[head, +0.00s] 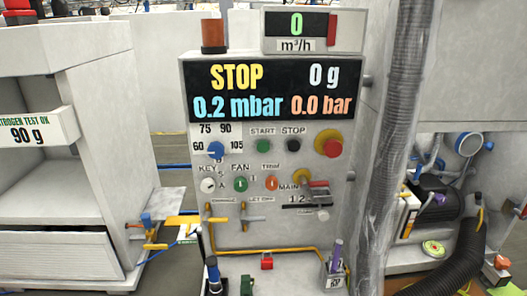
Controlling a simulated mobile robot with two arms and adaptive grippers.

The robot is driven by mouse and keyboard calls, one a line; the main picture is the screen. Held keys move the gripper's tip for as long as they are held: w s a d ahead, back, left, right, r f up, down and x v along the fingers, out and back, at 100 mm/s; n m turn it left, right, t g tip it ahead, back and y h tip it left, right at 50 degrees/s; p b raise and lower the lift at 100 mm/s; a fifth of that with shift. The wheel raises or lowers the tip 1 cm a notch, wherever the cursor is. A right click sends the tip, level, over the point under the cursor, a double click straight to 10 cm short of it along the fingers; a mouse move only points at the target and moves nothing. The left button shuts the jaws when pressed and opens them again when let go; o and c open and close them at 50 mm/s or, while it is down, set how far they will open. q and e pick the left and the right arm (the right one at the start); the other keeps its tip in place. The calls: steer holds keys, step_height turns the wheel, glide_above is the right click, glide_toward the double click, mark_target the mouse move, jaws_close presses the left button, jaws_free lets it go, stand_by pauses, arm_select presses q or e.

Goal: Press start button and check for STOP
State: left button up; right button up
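The charging station panel (340,180) stands upright in the middle of the head view. Its display (270,91) reads STOP in yellow, 0 g in white, 0.2 mbar in blue and 0.0 bar in orange. The green start button (263,146) sits under a START label, below the display. The black stop button (293,145) is just right of it, under a STOP label. Neither of my grippers shows in this view, and nothing covers the buttons.
A red emergency knob (331,146) on a yellow base is right of the stop button. A blue dial (216,150) is to the left. A thick grey hose (400,130) hangs along the right side. A white cabinet (115,150) stands at left.

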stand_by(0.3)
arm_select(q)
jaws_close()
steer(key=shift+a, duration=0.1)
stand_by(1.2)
